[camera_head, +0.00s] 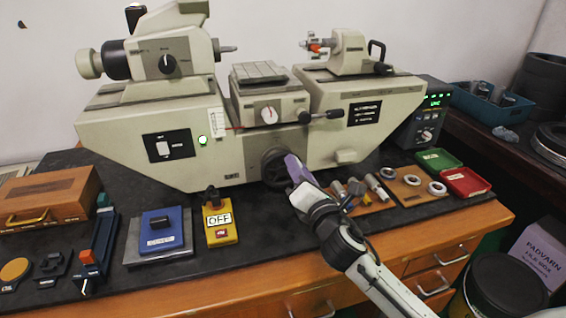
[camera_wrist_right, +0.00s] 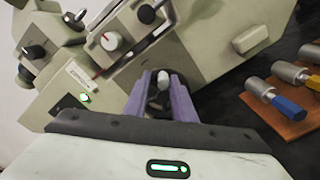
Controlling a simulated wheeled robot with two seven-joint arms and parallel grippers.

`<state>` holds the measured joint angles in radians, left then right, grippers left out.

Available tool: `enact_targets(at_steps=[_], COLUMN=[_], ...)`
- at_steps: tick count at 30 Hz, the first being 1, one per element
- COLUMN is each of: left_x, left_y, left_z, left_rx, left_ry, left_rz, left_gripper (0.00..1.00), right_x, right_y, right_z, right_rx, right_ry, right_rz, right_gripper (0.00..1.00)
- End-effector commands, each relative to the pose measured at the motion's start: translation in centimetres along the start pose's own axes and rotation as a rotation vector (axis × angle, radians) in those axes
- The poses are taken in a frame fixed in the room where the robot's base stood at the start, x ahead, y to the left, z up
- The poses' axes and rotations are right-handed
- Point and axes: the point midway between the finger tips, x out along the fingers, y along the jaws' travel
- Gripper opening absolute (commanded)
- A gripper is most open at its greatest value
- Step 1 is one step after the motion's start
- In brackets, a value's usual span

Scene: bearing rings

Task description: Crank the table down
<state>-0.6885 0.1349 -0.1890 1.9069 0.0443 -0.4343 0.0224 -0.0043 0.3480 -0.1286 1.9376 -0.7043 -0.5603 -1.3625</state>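The beige grinding machine has a grooved table (camera_head: 258,72) on a block in its middle. Below it, on the front of the machine, is a dark round handwheel (camera_head: 274,165). My right gripper (camera_head: 292,165) is at the handwheel, its purple fingers covering part of it. In the right wrist view, the purple fingers (camera_wrist_right: 163,88) stand apart, with a pale crank knob (camera_wrist_right: 163,80) of the handwheel between their tips. Gaps seem to show on both sides of the knob, so the gripper looks open around it. My left gripper is not in view.
A yellow box with an OFF sign (camera_head: 220,222) and a blue block (camera_head: 161,229) stand left of my arm. Metal cylinders (camera_head: 377,187) and rings (camera_head: 412,180) lie on wooden boards to the right, near green (camera_head: 438,160) and red (camera_head: 464,183) trays.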

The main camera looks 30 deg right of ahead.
Motion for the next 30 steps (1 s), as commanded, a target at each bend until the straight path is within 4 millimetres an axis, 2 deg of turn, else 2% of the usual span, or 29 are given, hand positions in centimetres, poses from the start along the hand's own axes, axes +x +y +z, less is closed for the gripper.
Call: enact_targets(at_steps=[1,6,11,14,30], left_x=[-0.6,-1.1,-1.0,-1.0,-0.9], left_y=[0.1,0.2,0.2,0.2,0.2], left_z=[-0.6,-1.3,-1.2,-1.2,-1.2], left_rx=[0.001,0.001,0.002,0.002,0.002], left_ry=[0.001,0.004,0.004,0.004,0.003], left_rz=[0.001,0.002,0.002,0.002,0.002], left_gripper=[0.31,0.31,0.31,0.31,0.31], right_x=[0.0,0.0,0.0,-0.1,-5.3], right_y=[0.9,1.8,2.4,2.3,2.1], right_z=[0.1,-0.8,-1.6,-1.6,-1.6], right_rx=[-0.031,-0.146,-0.247,-0.245,-0.243], right_ry=[0.003,0.003,0.003,0.003,0.003], right_rz=[0.006,0.007,0.006,0.004,-0.001], right_gripper=[0.21,0.21,0.21,0.21,0.21])
